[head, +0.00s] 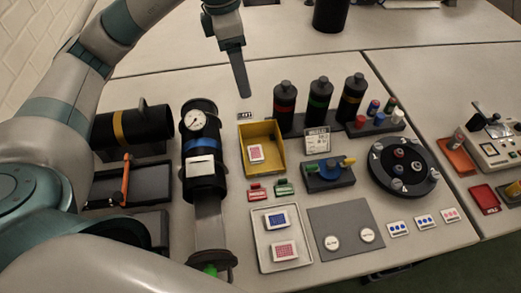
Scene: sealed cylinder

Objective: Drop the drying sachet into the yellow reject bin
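The yellow reject bin (276,158) stands open in the middle of the table. A small white packet with a red-pink pattern (255,152) lies inside it, on its floor. Two similar packets lie in a white tray (258,255) in front of the bin: one with a blue pattern (276,220) and one with a red-pink pattern (284,251). I cannot read which packets are drying sachets. My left gripper (243,94) hangs just above and behind the bin, pointing down. It is seen edge-on, and I see nothing held in it. My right gripper is out of view.
A black cylinder with a gauge (194,122) lies left of the bin. Several dark bottles (319,105) stand behind right. A blue fixture (328,170), a grey mat (345,215) and a round black carousel (404,166) are to the right. The back table is mostly clear.

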